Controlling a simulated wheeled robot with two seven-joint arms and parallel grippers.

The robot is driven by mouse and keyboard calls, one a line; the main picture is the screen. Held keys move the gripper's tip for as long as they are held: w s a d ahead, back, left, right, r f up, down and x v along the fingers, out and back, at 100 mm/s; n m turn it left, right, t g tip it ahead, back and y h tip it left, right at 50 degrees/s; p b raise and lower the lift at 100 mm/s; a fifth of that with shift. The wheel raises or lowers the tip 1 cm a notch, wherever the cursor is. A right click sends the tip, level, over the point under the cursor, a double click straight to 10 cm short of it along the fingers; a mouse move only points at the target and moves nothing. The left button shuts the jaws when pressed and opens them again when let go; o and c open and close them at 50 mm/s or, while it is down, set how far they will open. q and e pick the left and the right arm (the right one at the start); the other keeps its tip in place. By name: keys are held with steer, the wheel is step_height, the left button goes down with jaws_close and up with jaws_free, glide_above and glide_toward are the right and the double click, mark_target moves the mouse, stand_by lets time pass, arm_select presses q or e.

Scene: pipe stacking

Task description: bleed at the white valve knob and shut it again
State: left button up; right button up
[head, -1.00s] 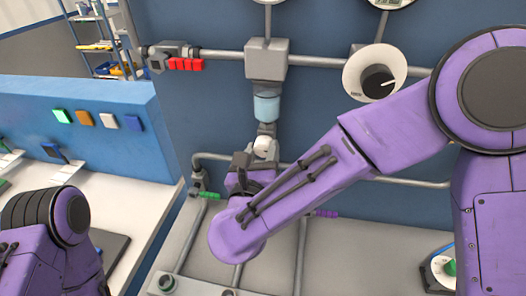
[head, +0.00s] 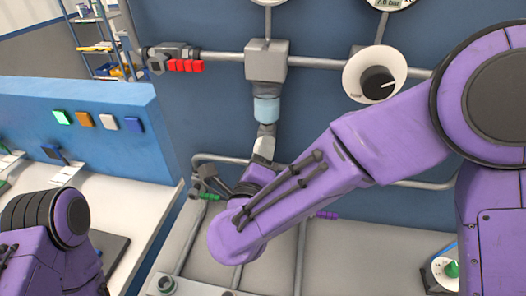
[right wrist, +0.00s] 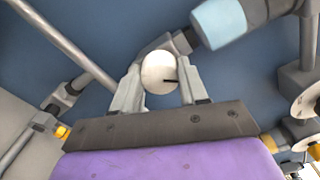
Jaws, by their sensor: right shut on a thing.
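In the head view my right gripper (head: 262,152) is at the pipe end below the pale blue cup (head: 266,108). There the knob is mostly hidden by the fingers. My left arm shows at the lower left of the head view, but its gripper is out of view.
A white dial with a black knob (head: 377,84) sits right of the pipe block (head: 266,60). A red handle (head: 185,66) is on the upper left pipe. Green (head: 209,197) and purple (head: 326,215) handles sit low, near my right forearm.

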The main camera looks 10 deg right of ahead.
steer(key=shift+n+p, duration=1.3)
steer(key=shift+n, duration=2.6)
steer(key=shift+f+n, duration=0.1)
steer(key=shift+n, duration=0.2)
steer(key=o, duration=1.1)
steer(key=shift+c, duration=0.2)
steer(key=shift+s, duration=0.1)
steer(key=b+v, duration=0.3)
steer(key=v, duration=0.7)
steer(key=shift+s, duration=0.25)
